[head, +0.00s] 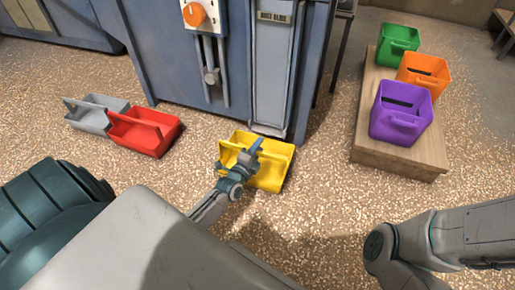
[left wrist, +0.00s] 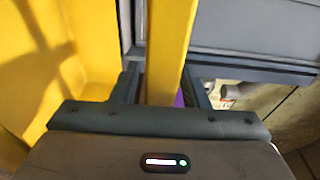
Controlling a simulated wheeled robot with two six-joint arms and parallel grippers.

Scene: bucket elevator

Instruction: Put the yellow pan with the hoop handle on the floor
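The yellow pan (head: 270,177) is at the foot of the blue-grey machine, in the middle of the head view. It looks level, but I cannot tell whether its base touches the floor. My left gripper (head: 254,150) is over the pan, at its hoop handle. In the left wrist view the yellow handle (left wrist: 170,40) runs between the two fingers (left wrist: 163,88), which close in on it from both sides. The pan's yellow inside (left wrist: 50,60) fills the left of that view. My right arm shows at the lower right of the head view; its gripper is out of view.
The bucket elevator housing (head: 235,60) stands just behind the pan. A red pan (head: 145,135) and a grey pan (head: 92,115) sit on the floor (head: 320,225) to the left. Green (head: 397,42), orange (head: 424,70) and purple (head: 400,115) bins stand on a wooden platform (head: 385,160). Speckled floor is clear in front.

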